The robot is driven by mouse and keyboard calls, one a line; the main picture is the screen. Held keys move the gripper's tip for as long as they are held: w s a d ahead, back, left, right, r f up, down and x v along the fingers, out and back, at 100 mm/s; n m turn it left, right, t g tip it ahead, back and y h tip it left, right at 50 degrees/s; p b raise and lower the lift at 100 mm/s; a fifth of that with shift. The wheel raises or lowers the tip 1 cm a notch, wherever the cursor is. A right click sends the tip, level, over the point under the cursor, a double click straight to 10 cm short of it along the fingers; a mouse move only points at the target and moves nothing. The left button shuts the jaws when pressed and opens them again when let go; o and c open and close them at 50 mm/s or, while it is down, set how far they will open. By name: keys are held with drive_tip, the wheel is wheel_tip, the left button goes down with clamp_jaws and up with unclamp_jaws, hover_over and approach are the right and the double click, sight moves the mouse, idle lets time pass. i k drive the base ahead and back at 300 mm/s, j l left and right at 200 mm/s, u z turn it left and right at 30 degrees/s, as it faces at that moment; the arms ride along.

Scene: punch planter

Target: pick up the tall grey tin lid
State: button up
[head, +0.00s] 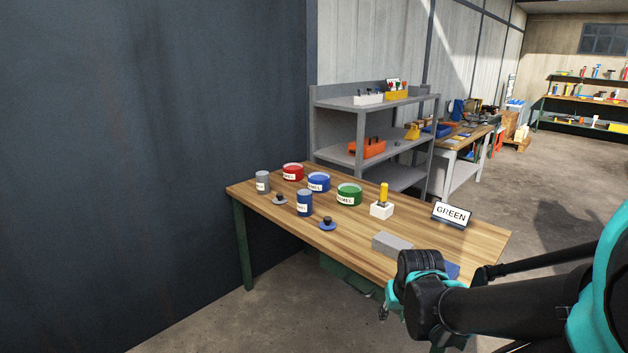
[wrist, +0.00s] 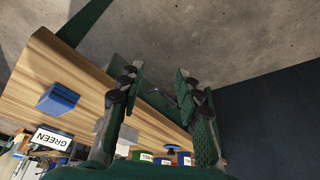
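The tall grey tin (head: 262,182) stands upright at the far left end of the wooden table in the head view. The grey lid (head: 280,201), a small disc with a dark knob, lies on the table to its right, apart from the tin. A similar blue lid (head: 327,225) lies nearer, by the tall blue tin (head: 304,203). My gripper (wrist: 160,82) is open and empty in the wrist view, its two fingers spread wide near the table's edge. It is well away from the grey lid, which I cannot make out in the wrist view.
Red (head: 293,172), short blue (head: 318,182) and green (head: 349,194) tins stand behind the lids. A white holder (head: 381,210) with a yellow-handled tool, a GREEN sign (head: 452,214) and a grey block (head: 392,243) stand to the right. A dark wall (head: 150,150) rises at left.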

sight(280, 199)
drive_tip(key=i+j+z, duration=0.2)
drive_tip(key=i+j, duration=0.15)
drive_tip(key=j, duration=0.25)
drive_tip(key=i+j+z, duration=0.1)
drive_tip(key=j, duration=0.25)
drive_tip(key=i+j+z, duration=0.2)
drive_tip(key=i+j, duration=0.15)
drive_tip(key=j, duration=0.3)
drive_tip(key=i+j+z, duration=0.1)
drive_tip(key=j, duration=0.25)
drive_tip(key=i+j+z, duration=0.1)
drive_tip(key=j, duration=0.3)
